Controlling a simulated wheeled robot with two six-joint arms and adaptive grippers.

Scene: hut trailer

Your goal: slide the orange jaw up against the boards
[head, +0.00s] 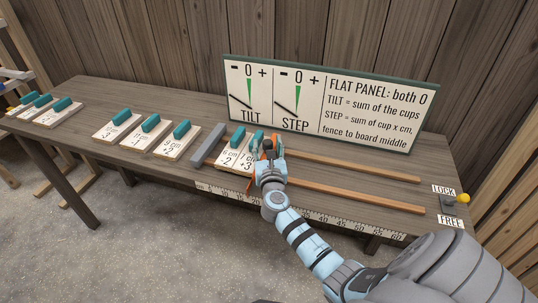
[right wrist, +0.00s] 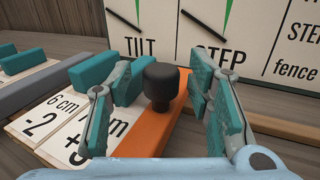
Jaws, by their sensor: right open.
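The orange jaw (right wrist: 165,138) lies across the table at the right side of two white boards, marked -2 (right wrist: 42,118) and +3 (right wrist: 88,138). It is very close to the +3 board; my gripper hides whether they touch. A black knob (right wrist: 161,84) stands up on the jaw. My right gripper (head: 268,148) is over the jaw, its fingers open on either side of the knob, with gaps visible. The boards carry teal handles and sit between the jaw and a grey fence (head: 208,145). My left gripper is out of view.
Two wooden rails (head: 352,167) run right from the jaw, with free room between them. A ruler strip lines the front edge. A yellow-tipped lever (head: 462,198) stands between LOCK and FREE labels. More boards (head: 148,131) lie left; a sign (head: 325,95) stands behind.

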